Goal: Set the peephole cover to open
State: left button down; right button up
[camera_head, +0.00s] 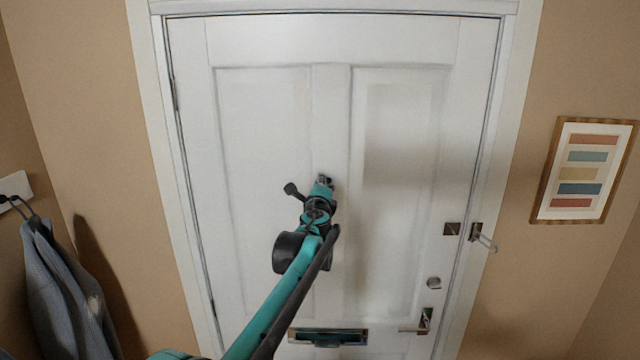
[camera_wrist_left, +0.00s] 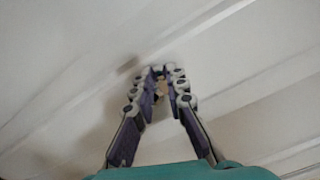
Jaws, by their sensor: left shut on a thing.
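The white panelled door (camera_head: 260,130) fills the middle of the head view and is shut. My left gripper (camera_head: 325,180) is up against the door's centre strip, at about mid height. The peephole cover is mostly hidden by the gripper in the head view. In the left wrist view, my left gripper (camera_wrist_left: 161,75) has its fingertips close together around a small tan-brown piece, which seems to be the peephole cover (camera_wrist_left: 161,88). I cannot tell from these views how the cover is turned. My right gripper is not in view.
A mail slot (camera_head: 328,337) is low on the door. A lever handle (camera_head: 420,322), a round lock (camera_head: 433,283) and a latch (camera_head: 474,232) are at the right edge. A framed picture (camera_head: 583,170) hangs right; a blue-grey garment (camera_head: 62,290) hangs left.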

pick_arm(q)
jog(key=shift+a, duration=0.15)
jog(key=c, duration=1.5)
grip_release()
jog(key=shift+w+a, duration=0.1)
jog(key=shift+w, duration=0.05)
jog(key=shift+c, duration=0.2)
jog(key=s, duration=1.2)
jog(key=shift+s, duration=0.1)
